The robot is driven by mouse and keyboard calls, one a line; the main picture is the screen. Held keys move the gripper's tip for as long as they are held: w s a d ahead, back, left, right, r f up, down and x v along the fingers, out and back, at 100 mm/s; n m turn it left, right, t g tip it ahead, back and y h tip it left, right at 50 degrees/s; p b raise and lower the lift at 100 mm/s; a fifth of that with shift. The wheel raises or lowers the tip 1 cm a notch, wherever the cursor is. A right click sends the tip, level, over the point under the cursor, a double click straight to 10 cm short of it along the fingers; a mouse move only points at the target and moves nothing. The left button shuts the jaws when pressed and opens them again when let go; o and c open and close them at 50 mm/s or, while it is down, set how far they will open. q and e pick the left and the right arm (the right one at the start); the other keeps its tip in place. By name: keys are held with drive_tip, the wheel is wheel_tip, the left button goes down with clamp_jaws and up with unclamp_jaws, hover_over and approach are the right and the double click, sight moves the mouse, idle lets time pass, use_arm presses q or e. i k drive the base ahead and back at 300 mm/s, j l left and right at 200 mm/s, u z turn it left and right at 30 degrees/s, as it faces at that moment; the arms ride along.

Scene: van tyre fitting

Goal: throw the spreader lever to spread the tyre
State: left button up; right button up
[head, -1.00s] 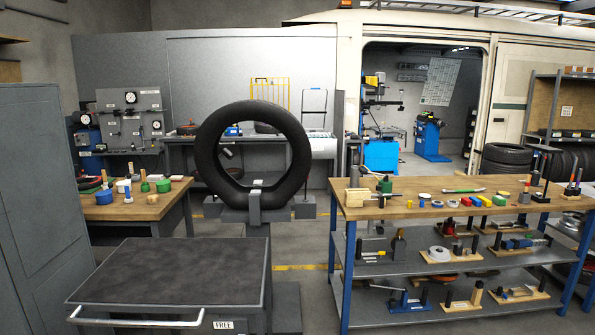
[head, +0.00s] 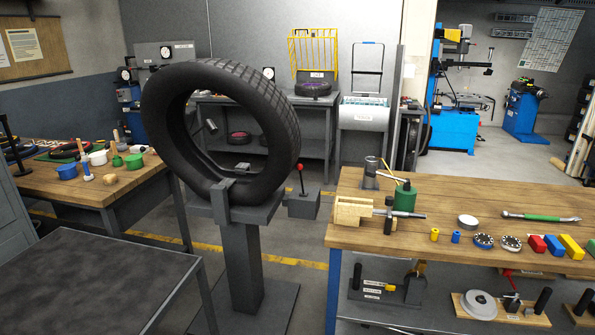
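The tyre (head: 272,115) stands upright on a dark grey pedestal stand (head: 240,255), turned at an angle so its tread shows on the right. A grey clamp block (head: 222,190) sits at its lower front edge. To the right of the tyre's base a lever (head: 301,180) with a red knob stands nearly upright on a grey box (head: 304,204); it appears to be the spreader lever. Neither of my grippers is in view.
A wooden workbench (head: 450,215) with tools and small parts stands at the right. A dark-topped cart (head: 100,285) is at the front left. Another wooden bench (head: 110,185) stands behind it. Floor shows between cart and right bench.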

sight(299, 166)
drive_tip(key=i+l, duration=0.35)
drive_tip(key=i, duration=0.5)
drive_tip(key=i+l, duration=0.1)
drive_tip(key=i, duration=0.5)
drive_tip(key=u, duration=0.7)
